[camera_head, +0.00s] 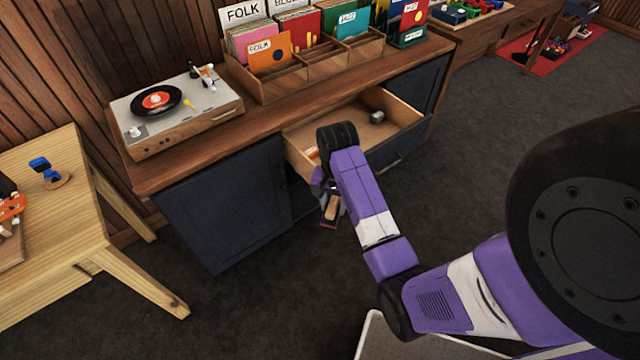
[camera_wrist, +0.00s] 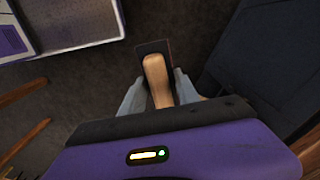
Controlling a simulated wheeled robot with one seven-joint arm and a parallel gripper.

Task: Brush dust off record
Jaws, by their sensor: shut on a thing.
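My gripper (camera_wrist: 158,95) is shut on a brush with a rounded light wooden handle (camera_wrist: 157,78) and a dark flat head. The brush also shows in the head view (camera_head: 331,209), in front of the cabinet and below the open drawer, clear of any surface. The record (camera_head: 156,99) is black with a red-orange label and lies on the turntable (camera_head: 199,117) at the left of the cabinet top. My gripper is to the right of the record and lower than it. Dust on the record is too small to tell.
The cabinet drawer (camera_head: 404,146) is open and holds a small grey object (camera_head: 376,116). A wooden record rack (camera_head: 300,77) with several sleeves stands right of the turntable. A light wooden table (camera_head: 65,235) is at the left. The dark floor (camera_head: 270,300) in front is clear.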

